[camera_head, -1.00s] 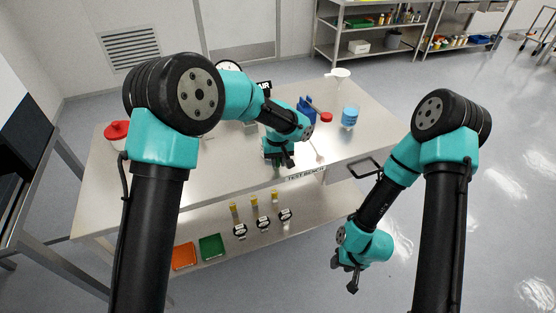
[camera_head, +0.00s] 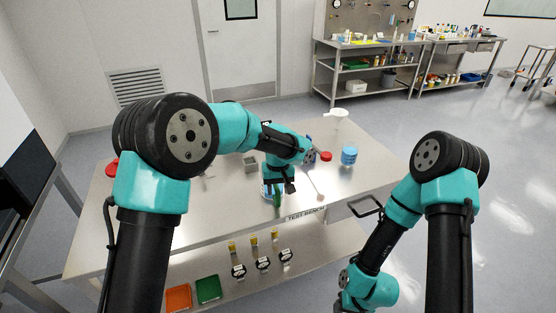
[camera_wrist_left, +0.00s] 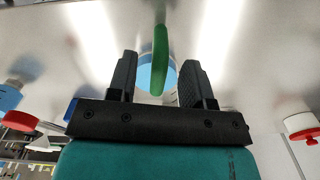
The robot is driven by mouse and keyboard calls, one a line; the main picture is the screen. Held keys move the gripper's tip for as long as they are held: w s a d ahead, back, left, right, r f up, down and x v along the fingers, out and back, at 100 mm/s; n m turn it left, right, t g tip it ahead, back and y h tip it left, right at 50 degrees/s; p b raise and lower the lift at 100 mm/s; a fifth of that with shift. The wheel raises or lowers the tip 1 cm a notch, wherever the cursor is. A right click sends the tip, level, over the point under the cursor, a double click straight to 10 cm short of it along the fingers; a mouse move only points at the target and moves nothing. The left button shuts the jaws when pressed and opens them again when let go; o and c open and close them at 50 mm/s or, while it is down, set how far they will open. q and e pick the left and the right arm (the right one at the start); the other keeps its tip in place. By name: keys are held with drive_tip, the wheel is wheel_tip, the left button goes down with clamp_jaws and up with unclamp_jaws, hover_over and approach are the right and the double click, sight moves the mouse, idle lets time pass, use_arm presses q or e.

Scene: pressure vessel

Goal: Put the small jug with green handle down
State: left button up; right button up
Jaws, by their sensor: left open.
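The small jug with the green handle (camera_head: 278,201) stands on the steel table under my left gripper (camera_head: 280,185); its body, with something blue in it, is mostly hidden. In the left wrist view the green handle (camera_wrist_left: 160,60) passes between the two fingers of my left gripper (camera_wrist_left: 158,78). The fingers are open with a gap on each side of the handle. The blue of the jug (camera_wrist_left: 146,77) shows behind it. My right wrist is low at the right in the head view, beside the table; its fingers are below the picture edge.
The steel table (camera_head: 225,215) holds a blue container (camera_head: 349,155), a red-capped item (camera_head: 326,157), a white funnel-like item (camera_head: 338,114) and a small grey block (camera_head: 250,164). On the lower shelf are an orange tray (camera_head: 178,298), a green tray (camera_head: 208,289) and several yellow-topped items.

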use_arm(q)
wheel_tip(320, 180, up, 12)
idle(0.4)
idle(0.3)
